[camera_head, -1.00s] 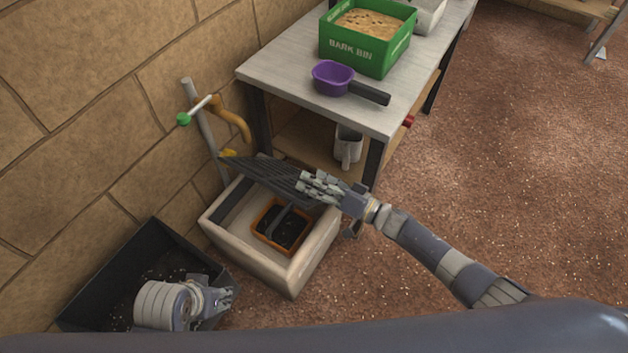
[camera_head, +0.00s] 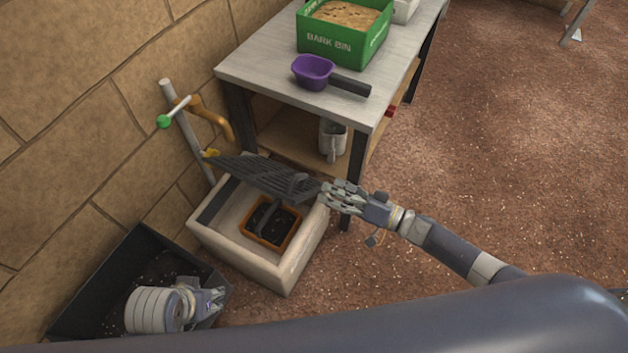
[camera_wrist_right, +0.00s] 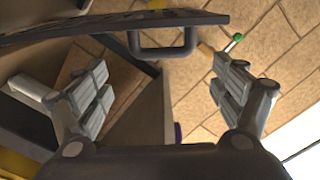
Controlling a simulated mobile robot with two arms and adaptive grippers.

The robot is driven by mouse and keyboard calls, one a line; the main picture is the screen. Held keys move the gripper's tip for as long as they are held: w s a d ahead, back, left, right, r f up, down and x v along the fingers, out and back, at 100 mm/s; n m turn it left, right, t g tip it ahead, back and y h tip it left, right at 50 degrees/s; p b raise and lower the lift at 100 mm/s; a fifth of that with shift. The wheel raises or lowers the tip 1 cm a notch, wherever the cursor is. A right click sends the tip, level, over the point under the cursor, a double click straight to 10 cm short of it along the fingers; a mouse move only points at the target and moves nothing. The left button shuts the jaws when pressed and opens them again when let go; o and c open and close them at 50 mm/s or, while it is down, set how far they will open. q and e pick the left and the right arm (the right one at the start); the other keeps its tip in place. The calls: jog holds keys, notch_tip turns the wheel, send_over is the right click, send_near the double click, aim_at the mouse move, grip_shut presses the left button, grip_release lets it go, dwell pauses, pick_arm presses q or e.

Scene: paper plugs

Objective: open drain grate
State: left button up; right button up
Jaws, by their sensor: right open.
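The dark slatted drain grate (camera_head: 262,174) is tilted up over the pale basin (camera_head: 232,242), hinged side toward the wall. Its handle (camera_head: 297,183) shows at its right edge, and in the right wrist view the handle (camera_wrist_right: 163,45) is a dark loop ahead of the fingers. My right gripper (camera_head: 335,195) is open just right of the grate, apart from the handle. It also shows open and empty in the right wrist view (camera_wrist_right: 165,90). An orange tray (camera_head: 262,235) with dark contents sits in the basin. My left gripper (camera_head: 212,302) is low at left; its fingers are unclear.
A tap with a green-ended lever (camera_head: 165,121) stands by the wall. The table (camera_head: 262,62) carries a green bark bin (camera_head: 340,42) and a purple scoop (camera_head: 313,72); a mug (camera_head: 332,138) is on its lower shelf. A black trough (camera_head: 90,280) stands left.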

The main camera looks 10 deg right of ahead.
jog(key=shift+v, duration=1.45)
jog(key=shift+d, duration=0.1)
